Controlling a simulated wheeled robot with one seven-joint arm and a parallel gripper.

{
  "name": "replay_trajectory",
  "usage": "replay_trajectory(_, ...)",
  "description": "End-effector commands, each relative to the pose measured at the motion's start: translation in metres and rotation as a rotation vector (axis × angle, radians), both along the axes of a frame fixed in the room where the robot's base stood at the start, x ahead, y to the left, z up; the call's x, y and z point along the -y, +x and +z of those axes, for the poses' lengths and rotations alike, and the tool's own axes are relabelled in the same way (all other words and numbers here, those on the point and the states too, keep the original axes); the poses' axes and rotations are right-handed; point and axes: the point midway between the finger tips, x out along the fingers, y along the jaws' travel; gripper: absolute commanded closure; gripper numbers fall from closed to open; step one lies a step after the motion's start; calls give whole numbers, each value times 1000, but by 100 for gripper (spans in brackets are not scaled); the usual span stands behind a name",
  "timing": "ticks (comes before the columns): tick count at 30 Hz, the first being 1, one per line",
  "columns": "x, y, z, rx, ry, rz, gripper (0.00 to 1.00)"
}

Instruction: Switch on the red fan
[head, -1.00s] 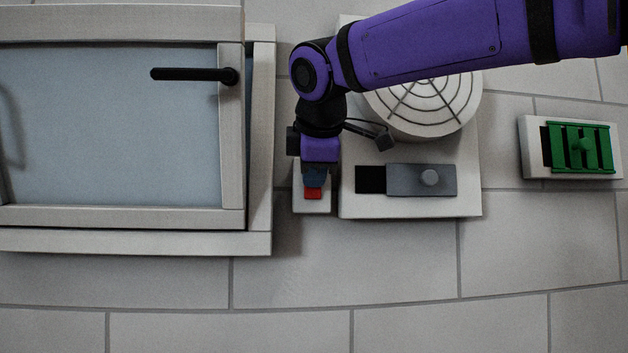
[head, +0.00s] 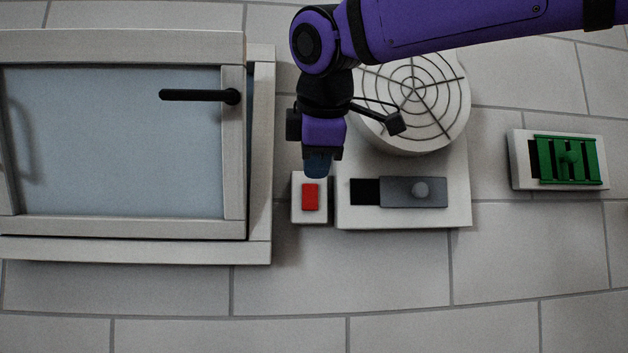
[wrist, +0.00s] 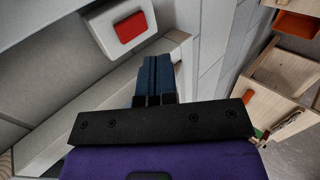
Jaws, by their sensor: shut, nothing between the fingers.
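The red switch (head: 310,196) is a rocker on a small white box mounted on the wall. It also shows in the wrist view (wrist: 130,27), upper left of my fingertips. The fan (head: 413,95) is a round, pale housing with a dark wire grille; no red shows on it, and I cannot tell whether it turns. My gripper (head: 318,174) is shut and empty, its blue fingertips just above the red rocker in the head view. In the wrist view the fingers (wrist: 155,75) are together, with a gap between them and the switch box.
Below the fan is a grey slider (head: 413,192) with a round knob, beside a dark slot. A framed window with a black handle (head: 200,96) is at left. A green slatted vent (head: 568,160) is at right. The wrist view shows a wooden cabinet (wrist: 283,75) at right.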

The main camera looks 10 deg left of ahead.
Motion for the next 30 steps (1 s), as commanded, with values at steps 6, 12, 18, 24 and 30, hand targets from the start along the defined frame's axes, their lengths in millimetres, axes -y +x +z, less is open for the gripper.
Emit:
replay_trajectory(6, 7, -29, 21, 2, 1, 1, 100)
replay_trajectory(12, 11, -41, 29, 0, -1, -1, 100)
replay_trajectory(18, 11, -43, 30, 0, -1, -1, 100)
replay_trajectory(24, 11, -43, 30, 0, 0, 0, 100)
replay_trajectory(30, 11, -43, 30, 0, -1, -1, 100)
